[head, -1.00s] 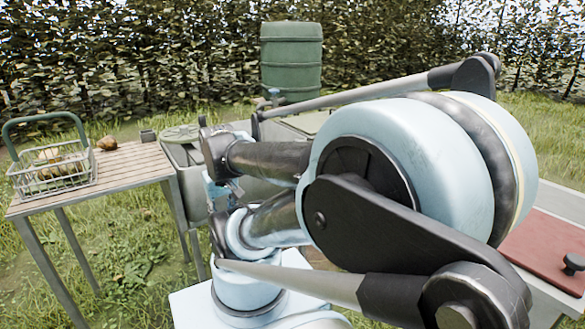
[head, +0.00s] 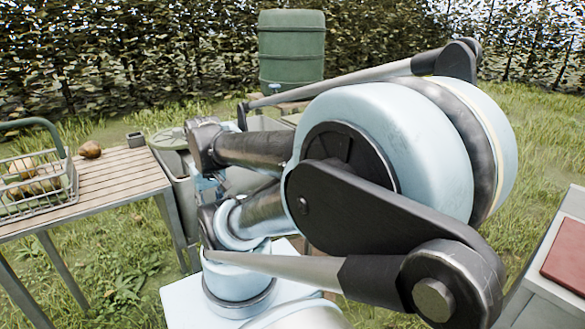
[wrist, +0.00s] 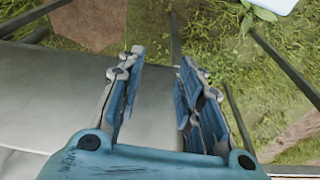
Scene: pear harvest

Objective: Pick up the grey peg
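My gripper (wrist: 161,58) is open in the wrist view, its blue fingers apart with nothing between them. Below it are a pale grey surface and grass. I cannot pick out the grey peg for certain in either view. A small grey block-like item (head: 136,139) stands at the far right end of the slatted table (head: 112,180) in the head view; it is too small to tell what it is. In the head view my arm fills the middle and hides much behind it.
A wire basket (head: 72,192) of pears stands on the slatted table at left, with a loose brown pear (head: 90,149) near it. A green barrel (head: 291,55) stands behind. A red board (head: 568,256) lies on a pale surface at right. Open grass lies around.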

